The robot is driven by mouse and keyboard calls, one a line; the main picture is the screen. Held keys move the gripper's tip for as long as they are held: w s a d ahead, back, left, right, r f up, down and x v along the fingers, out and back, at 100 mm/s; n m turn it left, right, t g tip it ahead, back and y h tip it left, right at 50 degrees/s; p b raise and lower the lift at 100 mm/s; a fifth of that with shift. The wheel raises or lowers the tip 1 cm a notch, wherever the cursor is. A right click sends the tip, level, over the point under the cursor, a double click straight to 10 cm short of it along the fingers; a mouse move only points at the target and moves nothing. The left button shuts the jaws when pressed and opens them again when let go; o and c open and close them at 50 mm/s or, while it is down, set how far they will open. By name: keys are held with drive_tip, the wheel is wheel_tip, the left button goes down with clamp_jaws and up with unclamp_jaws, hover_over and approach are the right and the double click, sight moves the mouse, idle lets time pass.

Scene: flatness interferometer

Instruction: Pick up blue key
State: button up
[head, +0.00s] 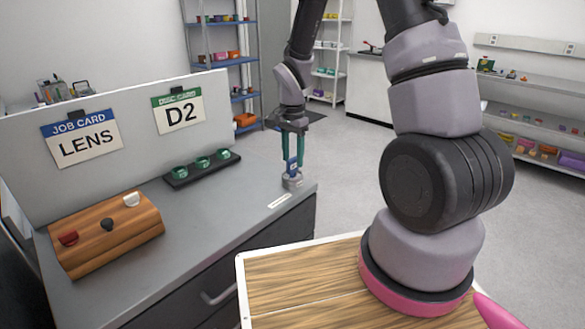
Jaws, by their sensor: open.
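The blue key (292,165) stands upright in a small grey holder (292,181) near the right end of the grey bench. My gripper (293,158) points down over it with teal fingers. The fingers are apart, one on each side of the blue key. I cannot tell whether either finger touches it. Part of the key is hidden by the fingers.
A wooden box (105,236) with red, black and white knobs sits on the bench (205,232). A black tray (230,159) with green pieces lies behind. A "LENS" card (83,139) and "D2" card (180,112) hang on the back panel. The bench middle is clear.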

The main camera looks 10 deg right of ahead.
drive_tip(key=shift+f, duration=0.95)
clamp_jaws()
wheel_tip(320, 180, up, 9)
drive_tip(key=shift+a+r, duration=0.1)
